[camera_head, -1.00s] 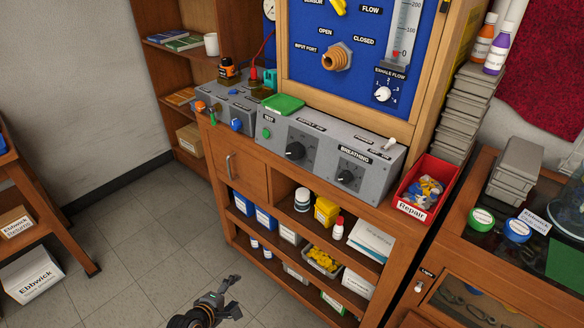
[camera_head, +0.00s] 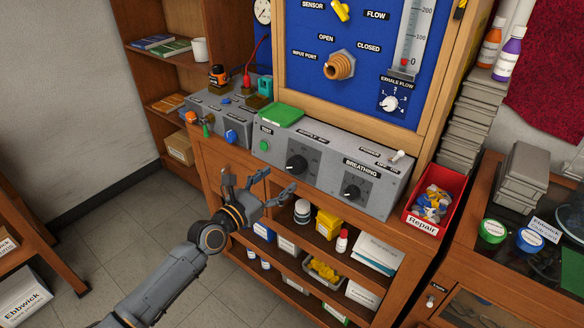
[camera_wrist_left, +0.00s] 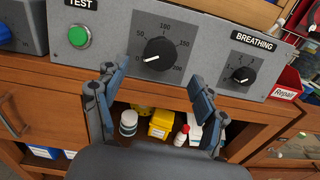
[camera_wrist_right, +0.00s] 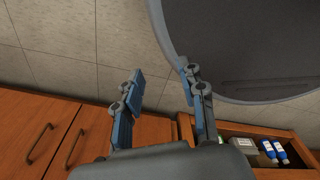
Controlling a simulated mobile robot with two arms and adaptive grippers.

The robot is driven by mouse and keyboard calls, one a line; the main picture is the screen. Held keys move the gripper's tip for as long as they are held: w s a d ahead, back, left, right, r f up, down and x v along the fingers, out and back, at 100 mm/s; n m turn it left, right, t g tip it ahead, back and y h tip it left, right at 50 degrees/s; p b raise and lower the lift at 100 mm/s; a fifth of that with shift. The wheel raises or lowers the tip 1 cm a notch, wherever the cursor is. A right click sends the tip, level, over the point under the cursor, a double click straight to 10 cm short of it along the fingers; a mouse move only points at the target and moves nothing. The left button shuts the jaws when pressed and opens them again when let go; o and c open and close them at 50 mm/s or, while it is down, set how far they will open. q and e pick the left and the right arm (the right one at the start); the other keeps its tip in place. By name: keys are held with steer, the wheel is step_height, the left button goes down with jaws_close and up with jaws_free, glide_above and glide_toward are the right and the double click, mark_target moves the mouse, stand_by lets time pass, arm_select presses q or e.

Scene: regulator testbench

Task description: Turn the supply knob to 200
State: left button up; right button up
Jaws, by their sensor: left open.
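The supply knob (camera_head: 297,163) is a black knob on the sloped front of the grey control box (camera_head: 386,197). In the left wrist view the knob (camera_wrist_left: 160,52) sits on a dial marked up to 200, and its white mark points lower left, near 0. My left gripper (camera_head: 258,180) is open and empty, below and in front of the knob, apart from it. In its wrist view the two fingers (camera_wrist_left: 152,80) stand spread below the knob. My right gripper (camera_wrist_right: 160,72) shows only in its own wrist view, open and empty.
The breathing knob (camera_head: 352,191) is to the right and a green TEST button (camera_head: 264,146) to the left. A red Repair bin (camera_head: 409,217) stands at the box's right end. Shelves with bottles and a yellow container (camera_head: 327,224) lie below.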

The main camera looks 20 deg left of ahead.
mark_target(293, 169)
arm_select(q)
steer(key=x, duration=0.6)
steer(key=shift+w+d, duration=0.1)
steer(key=shift+w, duration=0.1)
arm_select(e)
steer(key=shift+w+a, duration=0.3)
steer(key=shift+a, duration=0.3)
arm_select(q)
steer(key=c, duration=1.2)
steer(key=shift+o, duration=0.2)
arm_select(e)
steer(key=shift+d, duration=0.35)
arm_select(q)
steer(key=shift+b, duration=0.3)
arm_select(e)
steer(key=shift+f, duration=0.25)
